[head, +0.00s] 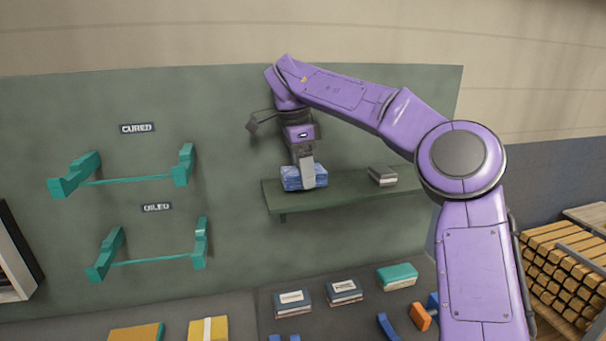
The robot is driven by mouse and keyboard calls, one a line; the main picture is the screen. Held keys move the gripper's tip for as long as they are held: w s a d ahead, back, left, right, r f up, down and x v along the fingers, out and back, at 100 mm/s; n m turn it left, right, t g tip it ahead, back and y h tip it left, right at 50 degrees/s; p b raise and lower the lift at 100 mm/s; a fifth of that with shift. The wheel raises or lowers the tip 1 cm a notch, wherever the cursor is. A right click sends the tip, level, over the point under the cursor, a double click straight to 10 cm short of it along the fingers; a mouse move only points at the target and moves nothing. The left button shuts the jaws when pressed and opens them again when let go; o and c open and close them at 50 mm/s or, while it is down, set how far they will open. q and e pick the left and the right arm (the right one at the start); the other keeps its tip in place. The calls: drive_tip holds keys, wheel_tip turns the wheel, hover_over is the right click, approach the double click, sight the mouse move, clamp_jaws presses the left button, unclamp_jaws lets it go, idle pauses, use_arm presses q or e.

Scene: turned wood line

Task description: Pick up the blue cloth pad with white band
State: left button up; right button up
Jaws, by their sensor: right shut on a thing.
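The blue cloth pad (290,178) is on or just above the green wall shelf (330,195), near its left end. A paler patch shows on it, but the gripper hides its middle, so I cannot make out the white band clearly. My right gripper (307,180) points down from above and is shut on the pad. I cannot tell whether the pad still touches the shelf. My left gripper is not in view.
A grey block (382,175) sits further right on the shelf. Two teal brackets hang under the signs CURED (137,128) and OILED (156,207). Boxes, including a teal-topped one (397,276), lie on the bench below. Stacked timber (565,270) stands at right.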

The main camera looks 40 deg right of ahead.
drive_tip(key=s+a+r, duration=0.9)
drive_tip(key=a+r, duration=0.1)
drive_tip(key=r, duration=0.1)
drive_tip(key=shift+a+r, duration=0.3)
drive_tip(key=shift+a, duration=0.05)
drive_tip(key=shift+a, duration=0.1)
drive_tip(key=o, duration=0.3)
drive_tip(key=shift+c, duration=1)
